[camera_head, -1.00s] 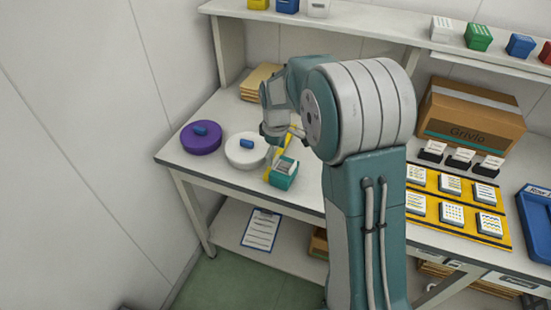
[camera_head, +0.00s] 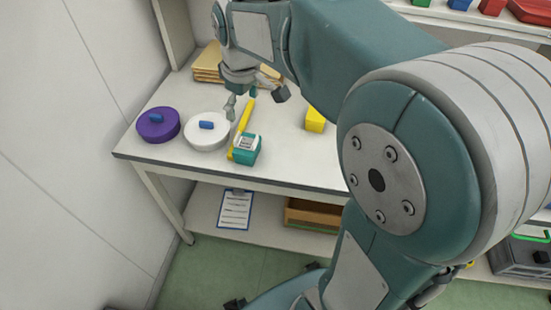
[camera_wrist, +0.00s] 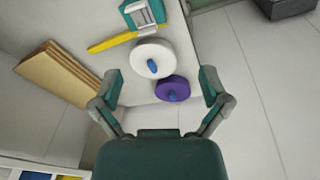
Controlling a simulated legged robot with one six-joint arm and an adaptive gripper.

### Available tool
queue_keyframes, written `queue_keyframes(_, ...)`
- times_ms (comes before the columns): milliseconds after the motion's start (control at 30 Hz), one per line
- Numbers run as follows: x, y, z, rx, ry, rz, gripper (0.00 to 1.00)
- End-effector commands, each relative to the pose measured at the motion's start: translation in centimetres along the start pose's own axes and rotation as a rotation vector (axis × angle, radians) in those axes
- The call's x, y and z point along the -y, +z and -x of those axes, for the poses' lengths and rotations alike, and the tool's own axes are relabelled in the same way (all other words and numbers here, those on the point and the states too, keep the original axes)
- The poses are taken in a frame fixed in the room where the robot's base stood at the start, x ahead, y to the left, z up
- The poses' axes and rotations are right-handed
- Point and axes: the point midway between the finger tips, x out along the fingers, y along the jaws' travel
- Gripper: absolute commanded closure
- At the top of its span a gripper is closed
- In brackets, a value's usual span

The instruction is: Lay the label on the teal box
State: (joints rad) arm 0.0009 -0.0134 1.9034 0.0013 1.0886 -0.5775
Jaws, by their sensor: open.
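The teal box (camera_head: 247,157) stands near the front edge of the table. A pale label (camera_head: 246,142) with dark marks lies on its top. In the wrist view the teal box (camera_wrist: 130,20) is at the upper edge, partly cut off, with the pale label (camera_wrist: 145,12) on it. My gripper (camera_head: 255,98) is open and empty, above the table and behind the box in the head view. Its spread fingers (camera_wrist: 160,88) also show in the wrist view, apart from the box and label.
A yellow strip (camera_head: 243,122) lies beside the box. Left of it are a white disc (camera_head: 220,138) and a purple disc (camera_head: 158,132), each with a blue knob. Brown folders (camera_head: 207,66) lie at the back; a yellow block (camera_head: 315,120) stands right.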

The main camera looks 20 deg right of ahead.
Motion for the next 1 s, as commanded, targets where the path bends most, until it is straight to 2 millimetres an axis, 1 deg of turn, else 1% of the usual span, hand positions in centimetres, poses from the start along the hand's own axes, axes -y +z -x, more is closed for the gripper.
queue_keyframes(33, 0.9, 1.3, 1.1, -0.024, 0.015, -0.040, 0.04)
queue_keyframes(100, 2.0, 3.0, 2.0, -0.056, 0.033, -0.104, 0.04)
queue_keyframes(200, 3.6, 5.5, 3.1, -0.104, 0.054, -0.194, 0.04)
queue_keyframes(300, 5.2, 8.0, 3.7, -0.153, 0.072, -0.285, 0.04)
queue_keyframes(500, 8.3, 12.7, 3.7, -0.254, 0.093, -0.456, 0.04)
queue_keyframes(600, 9.3, 14.3, 3.3, -0.291, 0.095, -0.521, 0.04)
queue_keyframes(733, 10.0, 15.3, 2.9, -0.318, 0.096, -0.565, 0.04)
queue_keyframes(1000, 10.0, 15.4, 2.8, -0.319, 0.095, -0.573, 0.04)
